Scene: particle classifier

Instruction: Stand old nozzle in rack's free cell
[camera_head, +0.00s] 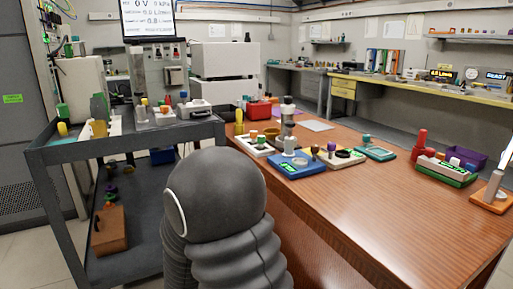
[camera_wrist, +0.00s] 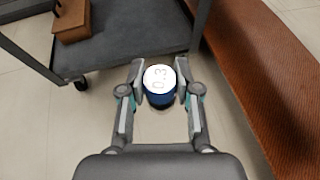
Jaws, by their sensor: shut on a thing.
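My gripper (camera_wrist: 159,84) is shut on a short round piece, likely the old nozzle (camera_wrist: 158,77), in the wrist view. The piece has a white top face marked "0.3" and a dark blue side. It is held between the fingertips over the floor, in the gap between the cart and the wooden table. In the head view my arm hides the gripper and the piece. I cannot tell for sure which holder is the rack. A white holder with coloured pieces (camera_head: 254,147) and a white-and-green one (camera_head: 446,172) stand on the table.
The grey cart (camera_head: 130,142) is at the left, with a brown box (camera_head: 110,231) on its lower shelf. The wooden table (camera_head: 390,215) is at the right, its front middle clear. A blue tray (camera_head: 297,166) and an orange stand (camera_head: 490,202) are on it.

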